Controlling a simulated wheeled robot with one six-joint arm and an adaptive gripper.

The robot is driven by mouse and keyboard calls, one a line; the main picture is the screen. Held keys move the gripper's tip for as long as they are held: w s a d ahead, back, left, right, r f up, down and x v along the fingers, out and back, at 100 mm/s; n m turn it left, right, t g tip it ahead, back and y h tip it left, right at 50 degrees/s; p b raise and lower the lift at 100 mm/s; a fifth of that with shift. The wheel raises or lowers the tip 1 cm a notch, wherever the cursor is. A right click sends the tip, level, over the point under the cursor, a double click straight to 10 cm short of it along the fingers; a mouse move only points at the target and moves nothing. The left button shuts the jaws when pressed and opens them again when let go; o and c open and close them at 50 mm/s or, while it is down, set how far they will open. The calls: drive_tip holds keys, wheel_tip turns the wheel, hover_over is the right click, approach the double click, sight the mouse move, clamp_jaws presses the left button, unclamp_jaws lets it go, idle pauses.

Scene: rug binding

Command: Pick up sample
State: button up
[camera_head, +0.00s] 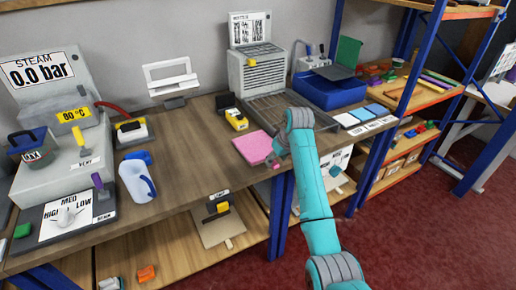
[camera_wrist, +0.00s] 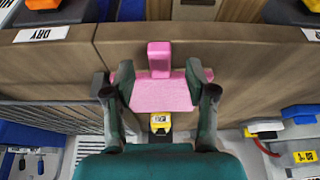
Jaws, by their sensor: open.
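The sample looks to be the pink square piece (camera_head: 255,147) lying flat on the workbench (camera_head: 185,170), with a small pink block (camera_head: 275,165) at its front edge. In the wrist view the pink piece (camera_wrist: 162,95) lies between and beyond my fingers, and its pink block (camera_wrist: 159,56) stands at the bench edge. My gripper (camera_wrist: 159,72) is open and empty, with one finger on each side of the pink piece. I cannot tell its height above the piece. In the head view my arm hides most of the gripper.
A yellow device (camera_head: 236,119) sits just behind the pink piece. A metal grate (camera_head: 275,108) and a blue bin (camera_head: 329,90) stand behind my arm. A white jug (camera_head: 135,182) and a steam unit (camera_head: 60,130) are at the left. The bench middle is fairly clear.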

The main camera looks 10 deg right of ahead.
drive_tip(key=shift+x, duration=1.15)
clamp_jaws()
drive_tip(key=shift+r, duration=0.1)
